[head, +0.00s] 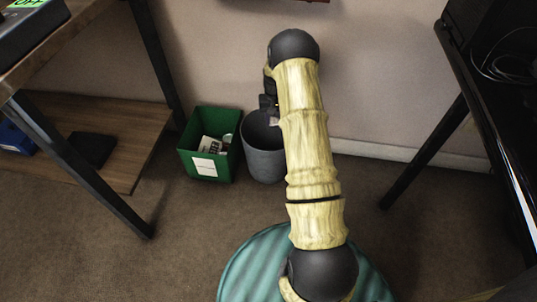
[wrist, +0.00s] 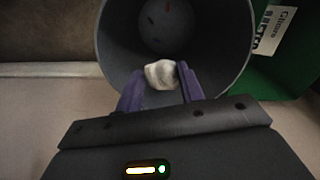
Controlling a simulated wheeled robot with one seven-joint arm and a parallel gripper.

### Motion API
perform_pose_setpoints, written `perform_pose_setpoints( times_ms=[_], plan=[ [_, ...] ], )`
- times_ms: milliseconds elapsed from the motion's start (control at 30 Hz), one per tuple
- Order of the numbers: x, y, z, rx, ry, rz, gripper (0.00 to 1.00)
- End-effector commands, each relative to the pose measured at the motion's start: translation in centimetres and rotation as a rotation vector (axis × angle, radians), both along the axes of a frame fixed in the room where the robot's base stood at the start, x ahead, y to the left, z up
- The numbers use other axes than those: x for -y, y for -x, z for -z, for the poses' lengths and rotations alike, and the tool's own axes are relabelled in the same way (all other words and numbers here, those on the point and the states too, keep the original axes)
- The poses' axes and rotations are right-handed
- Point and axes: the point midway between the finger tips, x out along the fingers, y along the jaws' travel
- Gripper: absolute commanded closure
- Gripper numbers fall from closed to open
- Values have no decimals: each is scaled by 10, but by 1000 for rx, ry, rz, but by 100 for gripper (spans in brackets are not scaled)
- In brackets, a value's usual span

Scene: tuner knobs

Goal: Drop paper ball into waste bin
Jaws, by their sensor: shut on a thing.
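The paper ball (wrist: 160,74) is white and crumpled. In the wrist view my gripper (wrist: 160,80) is shut on it, one purple finger on each side. The waste bin (wrist: 228,62) is a round grey bin, and its open mouth lies behind the ball in that view. In the head view the waste bin (head: 262,160) stands on the carpet near the wall. My gripper (head: 268,106) is above the bin there, partly hidden by my arm. I cannot tell exactly how high the ball is above the rim.
A green square bin (head: 209,166) with papers in it stands just left of the grey bin. A desk with a wooden lower shelf (head: 110,130) is at the left. A dark desk (head: 505,130) is at the right. Carpet (head: 180,240) lies open in front.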

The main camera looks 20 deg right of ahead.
Motion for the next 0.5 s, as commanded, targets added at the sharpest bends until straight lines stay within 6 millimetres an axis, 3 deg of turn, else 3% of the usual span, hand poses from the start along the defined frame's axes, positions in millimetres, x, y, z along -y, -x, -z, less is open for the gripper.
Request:
perform_pose_setpoints(
  times_ms=[33,200,500],
  plan=[
    [0,0,12,0,0,0,83],
    [0,0,26,0,0,0,83],
    [0,0,30,0,0,0,83]
  ],
)
